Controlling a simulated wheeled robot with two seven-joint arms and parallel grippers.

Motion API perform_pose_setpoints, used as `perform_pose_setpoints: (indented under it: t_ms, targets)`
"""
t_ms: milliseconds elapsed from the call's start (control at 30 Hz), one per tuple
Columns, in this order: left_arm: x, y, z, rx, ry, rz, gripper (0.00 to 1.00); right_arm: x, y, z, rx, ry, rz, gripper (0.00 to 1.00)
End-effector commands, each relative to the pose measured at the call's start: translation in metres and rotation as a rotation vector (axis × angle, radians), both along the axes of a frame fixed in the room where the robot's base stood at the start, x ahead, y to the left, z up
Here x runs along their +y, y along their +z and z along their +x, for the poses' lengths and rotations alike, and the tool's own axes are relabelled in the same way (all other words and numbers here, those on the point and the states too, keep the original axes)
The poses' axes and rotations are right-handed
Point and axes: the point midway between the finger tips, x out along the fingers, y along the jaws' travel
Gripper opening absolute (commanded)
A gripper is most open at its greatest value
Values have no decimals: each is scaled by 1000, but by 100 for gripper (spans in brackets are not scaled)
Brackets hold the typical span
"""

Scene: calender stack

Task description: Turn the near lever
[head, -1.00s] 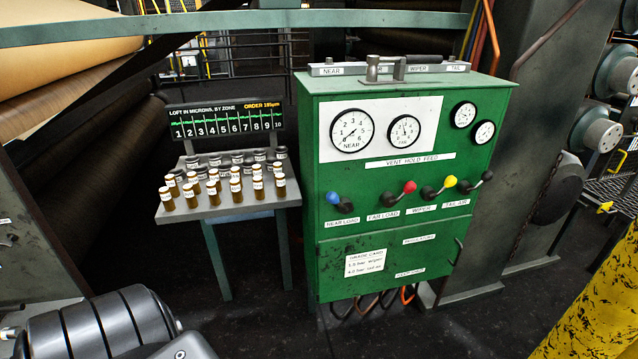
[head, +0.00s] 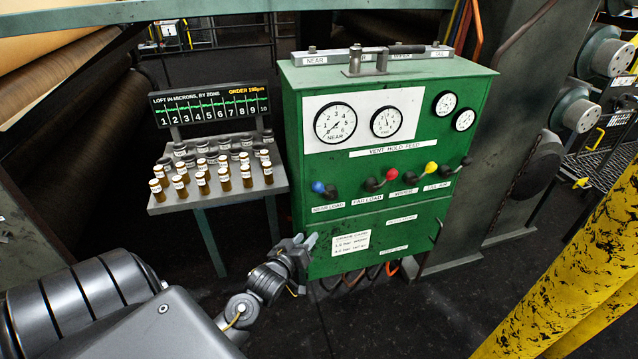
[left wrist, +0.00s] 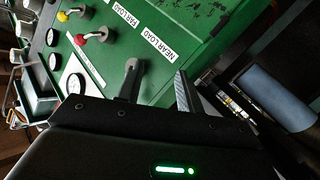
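The green cabinet (head: 385,225) carries a row of small levers. The lever with the blue knob (head: 318,187), above the NEAR LOAD label (head: 328,207), is at the left end. Levers with a red knob (head: 391,174), a yellow knob (head: 430,168) and a dark knob (head: 466,161) follow to the right. My left gripper (head: 305,241) is below and slightly left of the blue knob, apart from it. In the left wrist view its fingers (left wrist: 158,88) are spread, with nothing seen between them. That view shows the NEAR LOAD label, but I cannot make out the blue knob. My right gripper is out of view.
A rail with a handle (head: 383,60) tops the cabinet. A shelf (head: 222,190) with several brown bottles stands to the left, below a display (head: 210,105). A yellow post (head: 575,270) is at the right. Dark floor (head: 400,320) is clear in front.

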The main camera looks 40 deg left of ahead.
Motion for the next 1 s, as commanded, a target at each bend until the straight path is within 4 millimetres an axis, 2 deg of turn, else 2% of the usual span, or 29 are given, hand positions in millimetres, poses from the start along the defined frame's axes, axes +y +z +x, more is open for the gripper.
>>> perform_pose_setpoints:
  t_ms: [33, 100, 233, 400, 533, 1000]
  targets:
    - [3, 38, 2, -66, 7, -12, 37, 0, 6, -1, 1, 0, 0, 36]
    - [6, 72, 1, -131, 14, -29, 37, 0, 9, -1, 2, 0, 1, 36]
    - [8, 104, -1, -196, 19, -47, 37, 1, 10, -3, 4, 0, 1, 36]
    - [8, 110, -1, -210, 20, -51, 37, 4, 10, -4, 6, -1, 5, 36]
    - [11, 111, 9, -210, 19, -50, 37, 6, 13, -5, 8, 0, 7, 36]
    - [30, 111, 87, -208, 20, -50, 37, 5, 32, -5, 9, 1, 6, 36]
